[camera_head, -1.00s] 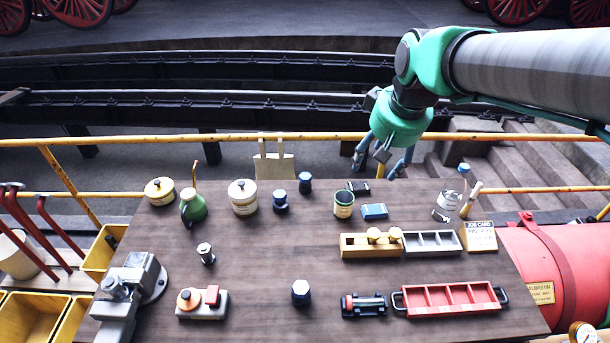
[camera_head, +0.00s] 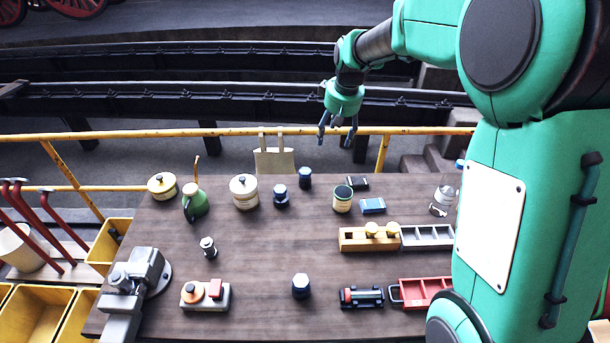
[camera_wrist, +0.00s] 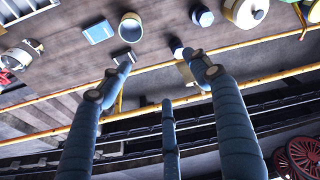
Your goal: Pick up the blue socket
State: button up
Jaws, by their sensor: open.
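Several dark blue socket-like pieces stand on the wooden table; I cannot tell which one the task means. One (camera_head: 305,178) is near the back edge, a shorter one (camera_head: 281,196) just left of it, and a hexagonal one with a pale top (camera_head: 301,286) near the front. In the wrist view, the back one (camera_wrist: 176,46) is partly hidden by a finger, and the shorter one (camera_wrist: 203,16) is clear. My gripper (camera_head: 337,138) is open and empty, fingers spread, raised near the yellow rail beyond the table's back edge. It touches none of them.
A green tin (camera_head: 343,199), a blue box (camera_head: 373,206) and a cream pot (camera_head: 244,193) stand near the back sockets. A yellow rail (camera_head: 220,132) runs behind the table (camera_head: 255,250). The middle of the table is mostly clear. My arm hides the table's right end.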

jog(key=w+a+f+n+p, duration=0.2)
jog(key=w+a+f, duration=0.2)
jog(key=w+f, duration=0.6)
jog(key=g, duration=0.1)
send_near(306, 172)
jog(key=shift+w+r+n+p, duration=0.15)
jog(key=shift+w+n+p, duration=0.1)
jog(key=shift+n+p, duration=0.05)
jog(key=shift+w+a+f, duration=0.1)
jog(key=shift+w+f, duration=0.05)
jog(key=shift+f, duration=1.25)
jog(key=shift+w+a+f, duration=0.1)
jog(key=shift+w+f, duration=0.1)
jog(key=shift+f, duration=1.2)
jog(key=shift+w+a+f, duration=0.15)
jog(key=shift+f, duration=1.3)
jog(key=shift+f, duration=0.1)
jog(key=shift+w+a+f, duration=0.1)
jog(key=shift+w+f, duration=0.05)
jog(key=shift+f, duration=1.05)
jog(key=shift+w+a+f, duration=0.15)
jog(key=shift+f, duration=1.1)
